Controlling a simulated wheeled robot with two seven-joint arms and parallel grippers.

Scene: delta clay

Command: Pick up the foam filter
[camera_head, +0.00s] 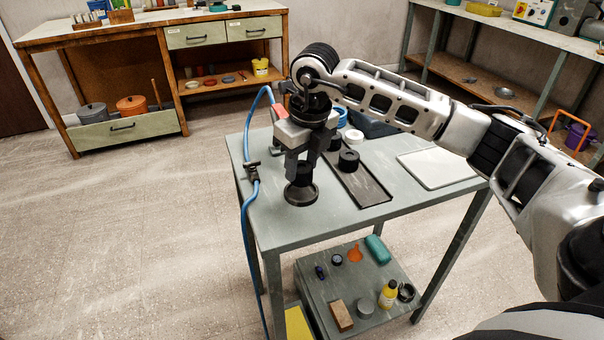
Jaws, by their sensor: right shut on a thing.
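My right gripper (303,166) points straight down over the front left part of the grey-green table. It is shut on a small black cylinder (303,175), which looks like the foam filter, though its surface is too small and dark to be sure. Just below it is a round dark dish or ring (301,195) on the table; I cannot tell whether the cylinder touches it. Another black round piece (348,160) sits on a long dark tray (366,187) to the right. My left gripper is not in view.
A white round piece (354,137) stands on the tray. A pale flat board (437,167) lies at the table's right. A blue hose (245,215) with a clamp runs down the table's left edge. The lower shelf (318,298) holds a yellow bottle (388,294) and other small items.

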